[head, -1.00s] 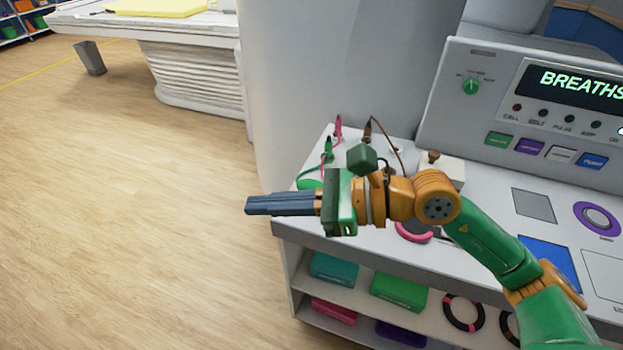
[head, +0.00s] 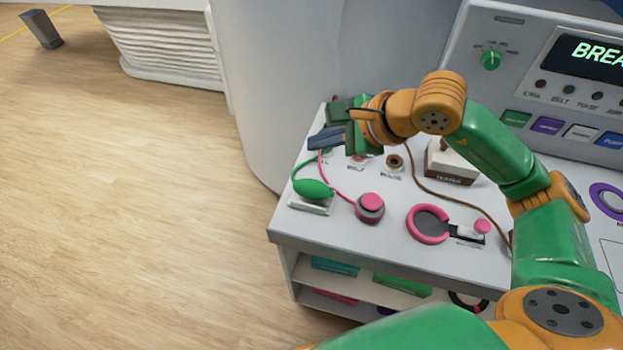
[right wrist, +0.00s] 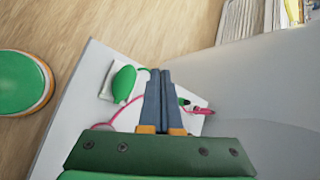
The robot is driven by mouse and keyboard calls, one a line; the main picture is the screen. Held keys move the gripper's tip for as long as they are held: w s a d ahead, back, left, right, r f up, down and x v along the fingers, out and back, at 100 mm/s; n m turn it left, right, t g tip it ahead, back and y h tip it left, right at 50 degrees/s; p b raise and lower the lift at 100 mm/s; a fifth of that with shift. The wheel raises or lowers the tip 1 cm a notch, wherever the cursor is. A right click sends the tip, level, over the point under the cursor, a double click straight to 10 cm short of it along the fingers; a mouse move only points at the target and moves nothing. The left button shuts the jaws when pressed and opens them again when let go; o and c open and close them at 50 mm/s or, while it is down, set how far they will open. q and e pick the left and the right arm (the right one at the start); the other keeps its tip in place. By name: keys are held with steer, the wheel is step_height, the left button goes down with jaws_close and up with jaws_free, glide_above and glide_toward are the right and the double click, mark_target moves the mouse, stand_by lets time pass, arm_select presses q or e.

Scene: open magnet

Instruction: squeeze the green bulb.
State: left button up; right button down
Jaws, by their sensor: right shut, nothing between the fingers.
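The green bulb (head: 314,189) lies on a small white pad near the front left corner of the white counter, with a green tube curving up from it. It also shows in the right wrist view (right wrist: 124,83), left of the fingers. My right gripper (head: 325,139) is shut and empty, above the counter behind the bulb and apart from it. In the right wrist view the two dark fingers (right wrist: 159,75) lie together. The gripper hides part of the plugs at the back of the counter. My left gripper is not in view.
A pink-topped round button (head: 370,206) stands right of the bulb. A pink ring (head: 428,224) and a box labelled tester (head: 450,163) are farther right. The control panel (head: 510,75) rises behind. A large grey column (head: 285,80) stands at the left. Open floor lies left of the counter.

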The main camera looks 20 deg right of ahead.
steer(key=f, duration=0.1)
steer(key=b, duration=0.7)
glide_toward(310, 181)
steer(key=w+a+f, duration=0.1)
steer(key=w+a, duration=0.1)
steer(key=w+a+f, duration=0.1)
steer(key=w, duration=0.1)
steer(key=shift+w+a+f, duration=0.15)
steer(key=shift+f, duration=0.15)
stand_by(1.0)
steer(key=shift+f+b, duration=0.4)
steer(key=shift+b, duration=0.15)
steer(key=shift+f+b, duration=0.8)
steer(key=shift+b, duration=0.15)
stand_by(0.6)
stand_by(0.3)
steer(key=shift+r+p, duration=0.85)
steer(key=shift+r, duration=0.35)
